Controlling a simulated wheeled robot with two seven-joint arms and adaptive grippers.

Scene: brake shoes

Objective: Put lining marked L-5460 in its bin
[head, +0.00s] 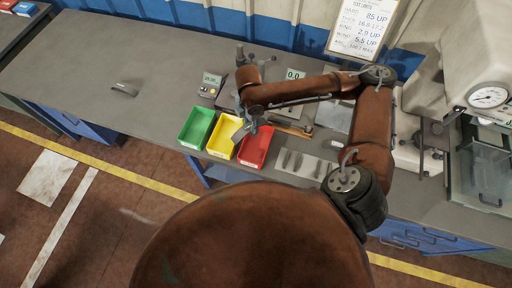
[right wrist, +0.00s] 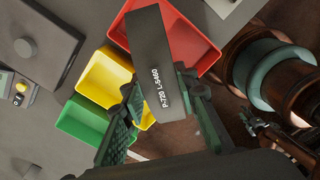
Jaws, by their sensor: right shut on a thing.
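A dark lining (right wrist: 158,60) printed "P-720 L-5460" is between the fingers of my right gripper (right wrist: 165,115) in the right wrist view. In the head view my right gripper (head: 248,125) holds the lining (head: 240,133), tilted, above the yellow and red bins. The green bin (head: 197,128), yellow bin (head: 222,137) and red bin (head: 256,146) stand side by side at the front of the bench. The lining hides parts of the red and yellow bins in the wrist view.
Several linings lie on a pale sheet (head: 318,170) right of the red bin. A small device with a display (head: 209,86) stands behind the bins. A grey curved piece (head: 124,87) lies on the left bench, which is otherwise mostly clear.

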